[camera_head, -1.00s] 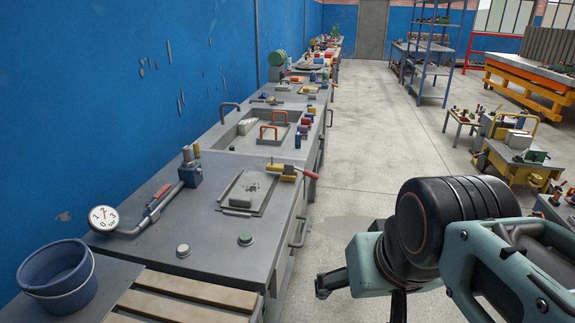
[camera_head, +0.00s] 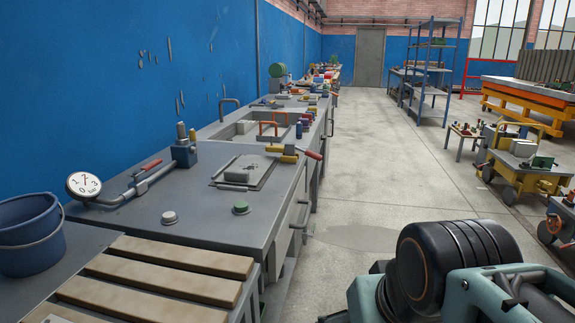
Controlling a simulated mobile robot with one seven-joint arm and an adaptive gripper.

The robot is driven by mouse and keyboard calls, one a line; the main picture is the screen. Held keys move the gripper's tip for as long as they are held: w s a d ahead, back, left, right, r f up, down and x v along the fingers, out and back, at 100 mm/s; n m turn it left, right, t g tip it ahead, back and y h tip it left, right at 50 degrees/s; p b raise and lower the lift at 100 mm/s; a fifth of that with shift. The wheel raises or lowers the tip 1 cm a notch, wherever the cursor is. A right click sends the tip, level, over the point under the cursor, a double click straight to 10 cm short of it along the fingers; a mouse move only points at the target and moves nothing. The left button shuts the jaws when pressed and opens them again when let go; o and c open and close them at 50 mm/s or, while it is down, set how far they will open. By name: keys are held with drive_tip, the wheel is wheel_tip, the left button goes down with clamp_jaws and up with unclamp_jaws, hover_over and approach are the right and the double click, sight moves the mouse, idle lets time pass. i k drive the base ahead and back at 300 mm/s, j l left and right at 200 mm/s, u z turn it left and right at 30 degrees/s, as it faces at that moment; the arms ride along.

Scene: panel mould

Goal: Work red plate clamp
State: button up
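A plate clamp with a red handle (camera_head: 312,155) and a yellow body (camera_head: 289,153) sits at the right edge of the near grey bench. Its handle points right, out past the bench edge. A flat grey plate (camera_head: 262,177) with a small block on it lies just left of the clamp. My arm fills the lower right. Only a dark sliver of my gripper (camera_head: 332,318) shows at the bottom edge, below and apart from the clamp. Its fingers are cut off, so I cannot tell whether it is open.
A gauge (camera_head: 84,186) and a pipe with a red lever (camera_head: 152,165) stand at the bench's left. A white button (camera_head: 169,217) and a green button (camera_head: 241,207) are in front. Wooden slats (camera_head: 180,256) and a blue bucket (camera_head: 28,235) are nearest. Floor (camera_head: 380,190) right of the bench is clear.

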sight(308, 153)
drive_tip(key=i+l, duration=0.4)
drive_tip(key=i, duration=0.2)
drive_tip(key=i+l+u, duration=0.1)
drive_tip(key=i+l, duration=0.35)
drive_tip(key=i, duration=0.2)
